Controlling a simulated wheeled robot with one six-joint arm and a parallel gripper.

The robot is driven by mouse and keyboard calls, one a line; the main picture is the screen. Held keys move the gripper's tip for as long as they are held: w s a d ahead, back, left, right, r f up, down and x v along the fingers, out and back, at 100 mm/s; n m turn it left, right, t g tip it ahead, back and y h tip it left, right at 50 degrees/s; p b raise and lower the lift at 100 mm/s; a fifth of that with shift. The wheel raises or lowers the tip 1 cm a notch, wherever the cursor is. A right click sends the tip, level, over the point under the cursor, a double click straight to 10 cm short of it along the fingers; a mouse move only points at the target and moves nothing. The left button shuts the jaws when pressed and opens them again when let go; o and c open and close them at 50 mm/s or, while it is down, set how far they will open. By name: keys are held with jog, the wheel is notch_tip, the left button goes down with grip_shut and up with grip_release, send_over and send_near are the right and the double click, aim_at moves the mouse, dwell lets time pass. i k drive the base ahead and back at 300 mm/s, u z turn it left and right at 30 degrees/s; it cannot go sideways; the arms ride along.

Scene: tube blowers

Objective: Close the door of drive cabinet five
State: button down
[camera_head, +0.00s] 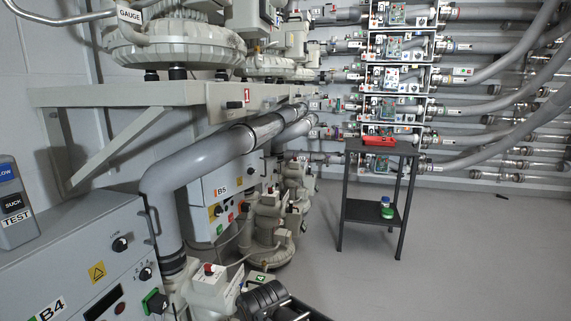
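The cabinet labelled B5 (222,193) stands left of centre, behind the big grey bent pipe. It is a pale box with a yellow warning sign, a red button and a green switch on its front. The pipe hides part of its left side and top. I see no clear gap or swung-out panel on it, and I cannot tell whether its door is open or shut.
The B4 cabinet (75,262) fills the near left. The bent pipe (205,158) and blower parts (268,225) crowd B5. A small table (372,149) carries a red item (378,141).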

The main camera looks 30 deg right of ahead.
aim_at(231, 180)
jog(key=z, duration=1.7)
jog(key=i, duration=2.3)
jog(key=u, duration=2.85)
